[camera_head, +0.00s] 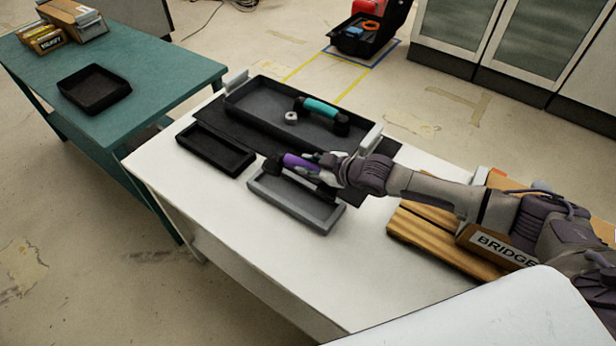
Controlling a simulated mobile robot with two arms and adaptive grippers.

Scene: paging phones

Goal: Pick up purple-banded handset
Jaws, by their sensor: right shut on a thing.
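The purple-banded handset (298,162) is black with a purple middle and is in the head view, above the grey tray (280,203) on the white table. My right gripper (322,169) comes in from the right and is shut on the handset; its fingers hide part of the handset's right side. I cannot tell whether the handset touches the tray's rim. A teal-banded handset (321,107) lies across the large dark tray (260,118) behind it. My left gripper is not in view.
An empty black tray (215,150) stands left of the grey tray. A small metal nut-like piece (291,118) lies in the large dark tray. Wooden planks (425,232) and a box marked BRIDGE (505,250) are at the right. The white table's front (330,270) is clear. A green table (150,75) stands at the left.

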